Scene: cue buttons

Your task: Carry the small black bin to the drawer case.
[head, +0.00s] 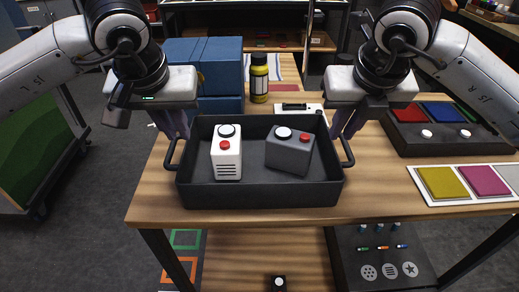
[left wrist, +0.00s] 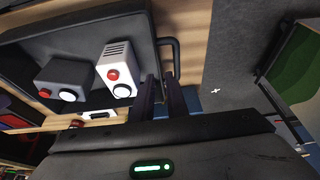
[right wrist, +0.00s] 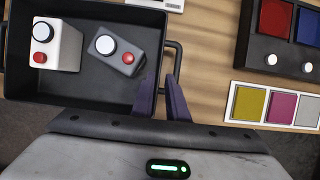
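The small black bin (head: 260,194) stands on the wooden table, with a loop handle on each side. It holds a white box (head: 227,165) and a dark grey box (head: 289,155), each with a red button and a round white button. My left gripper (head: 177,128) is at the bin's left handle (left wrist: 177,58), its purple fingers apart. My right gripper (head: 347,126) is at the right handle (right wrist: 178,58), its fingers also apart with a gap showing. Neither wrist view clearly shows a finger pressing on a handle. I cannot tell for certain which thing is the drawer case.
Blue boxes (head: 205,62) and a yellow bottle (head: 259,78) stand behind the bin. A dark panel (head: 415,138) with coloured squares and a white card (head: 430,197) with colour patches lie to the right. A lower shelf (head: 265,255) shows below the front edge.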

